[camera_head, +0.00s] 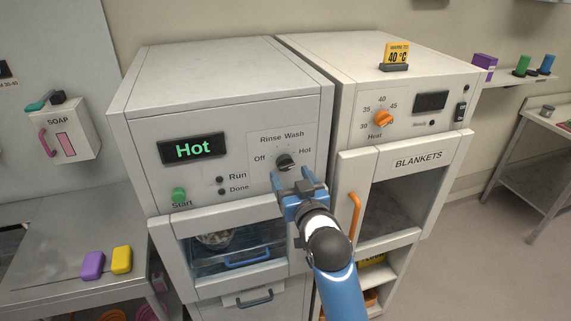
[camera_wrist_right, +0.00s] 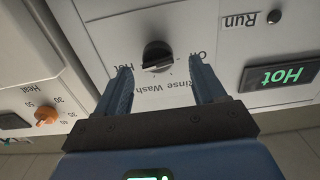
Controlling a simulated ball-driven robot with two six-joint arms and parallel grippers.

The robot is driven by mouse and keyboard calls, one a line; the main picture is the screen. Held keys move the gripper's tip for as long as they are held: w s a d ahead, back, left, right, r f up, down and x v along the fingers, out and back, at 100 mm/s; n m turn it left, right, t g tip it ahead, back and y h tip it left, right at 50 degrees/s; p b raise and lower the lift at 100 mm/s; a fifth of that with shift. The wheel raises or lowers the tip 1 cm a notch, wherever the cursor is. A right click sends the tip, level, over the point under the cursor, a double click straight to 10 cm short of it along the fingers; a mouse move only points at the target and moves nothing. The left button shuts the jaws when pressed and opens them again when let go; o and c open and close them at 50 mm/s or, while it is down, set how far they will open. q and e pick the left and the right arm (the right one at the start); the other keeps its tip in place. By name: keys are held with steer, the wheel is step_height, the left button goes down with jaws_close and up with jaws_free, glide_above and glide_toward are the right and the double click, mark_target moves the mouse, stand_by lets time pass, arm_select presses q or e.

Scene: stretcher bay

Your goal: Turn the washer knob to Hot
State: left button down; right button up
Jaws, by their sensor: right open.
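The washer (camera_head: 222,85) has a green-lit display (camera_head: 193,149) that reads "Hot". Its dark knob (camera_head: 286,161) sits among the labels Off, Rinse, Wash and Hot. In the right wrist view the knob (camera_wrist_right: 157,56) shows upside down, with its raised bar lying roughly along the line toward the Hot label. My right gripper (camera_head: 292,176) is open just in front of and below the knob. In the wrist view its fingertips (camera_wrist_right: 160,66) are on either side of the knob, apart from it. My left gripper is not in view.
A blanket warmer (camera_head: 352,67) with an orange knob (camera_head: 383,118) and an orange door handle (camera_head: 354,215) stands right of the washer. A green Start button (camera_head: 179,195) is at the washer's lower left. A steel table (camera_head: 50,240) with purple and yellow blocks is at left.

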mark_target(287, 169)
steer(key=x, duration=0.2)
steer(key=p+x, duration=0.1)
steer(key=x, duration=0.1)
steer(key=shift+w+d, duration=0.15)
steer(key=shift+d, duration=0.1)
steer(key=shift+a, duration=0.15)
steer(key=shift+c, duration=0.2)
